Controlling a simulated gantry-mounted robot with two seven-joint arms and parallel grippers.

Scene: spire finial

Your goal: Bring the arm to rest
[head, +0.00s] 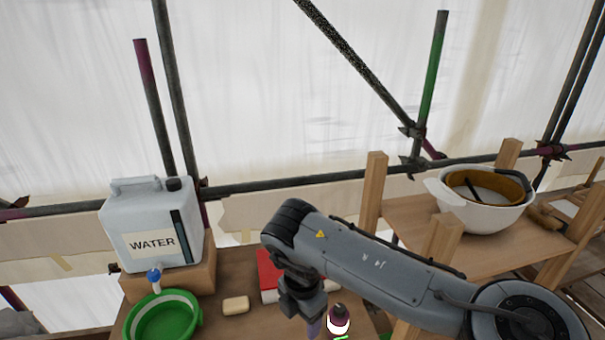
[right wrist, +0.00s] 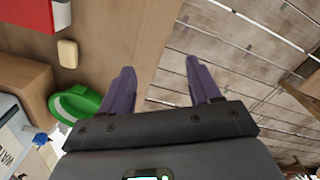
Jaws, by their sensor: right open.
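My right arm (head: 380,262) reaches across the head view from the lower right, bent at the elbow with its forearm pointing down. My right gripper (right wrist: 158,80) shows in the right wrist view with two purple fingers apart and nothing between them. It hangs over the edge of the wooden table (right wrist: 110,35), with plank flooring visible beyond. In the head view the gripper (head: 314,328) is mostly cut off by the bottom edge. My left gripper is in neither view.
A water container (head: 152,222) stands on a wooden block above a green basin (head: 162,318). A dark-topped item (head: 338,318) is beside the gripper. A white bowl (head: 480,212) sits on a wooden stand at right.

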